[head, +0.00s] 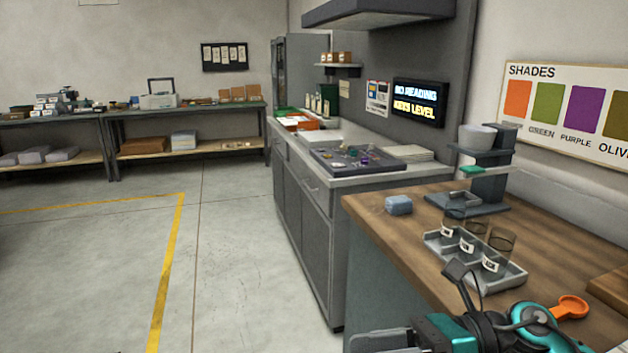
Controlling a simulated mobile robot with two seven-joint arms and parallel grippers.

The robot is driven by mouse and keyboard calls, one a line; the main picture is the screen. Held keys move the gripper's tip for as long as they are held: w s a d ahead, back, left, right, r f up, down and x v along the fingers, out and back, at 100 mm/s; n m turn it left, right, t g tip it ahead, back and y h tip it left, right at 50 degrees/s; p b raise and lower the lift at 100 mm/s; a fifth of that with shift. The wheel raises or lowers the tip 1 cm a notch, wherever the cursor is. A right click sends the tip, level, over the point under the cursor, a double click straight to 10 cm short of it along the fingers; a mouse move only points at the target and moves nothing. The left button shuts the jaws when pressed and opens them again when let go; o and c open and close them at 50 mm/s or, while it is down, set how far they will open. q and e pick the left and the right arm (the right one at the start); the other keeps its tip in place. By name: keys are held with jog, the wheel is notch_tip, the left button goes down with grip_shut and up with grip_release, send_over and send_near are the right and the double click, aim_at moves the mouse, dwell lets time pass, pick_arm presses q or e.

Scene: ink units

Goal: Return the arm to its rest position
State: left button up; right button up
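One of my arms (470,330), teal and black, shows at the bottom right, coming in from the lower edge. It looks like my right arm, folded low in front of the wooden counter (395,228). A dark bracket with a cable sticks up from it, near the front of the grey tray. The gripper fingers cannot be made out, so whether they are open or shut does not show. My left arm and gripper are out of view.
An orange item (570,308) shows beside my arm. The floor at left (230,270) is clear.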

jog(key=w+d+f+m+t+h, duration=0.15)
jog(key=f+m+t+h, duration=0.35)
jog(key=m, duration=0.6)
jog(key=w+d+f+m+t, duration=0.1)
jog(key=d+f+m+t, duration=0.1)
jog(key=m+t, duration=0.7)
jog(key=w+d+f+m+t+h, duration=0.2)
jog(key=f+m+t+h, duration=0.15)
jog(key=m, duration=0.95)
jog(key=s+d+f+m+g+h, duration=0.2)
jog(key=s+f+m, duration=0.4)
jog(key=f, duration=0.3)
jog(key=s+d+f+m+g+h, duration=0.2)
jog(key=s+f+m+g+h, duration=0.2)
jog(key=f+m, duration=0.3)
jog(key=shift+s+f, duration=0.85)
jog(key=shift+f, duration=0.05)
jog(key=shift+g, duration=0.25)
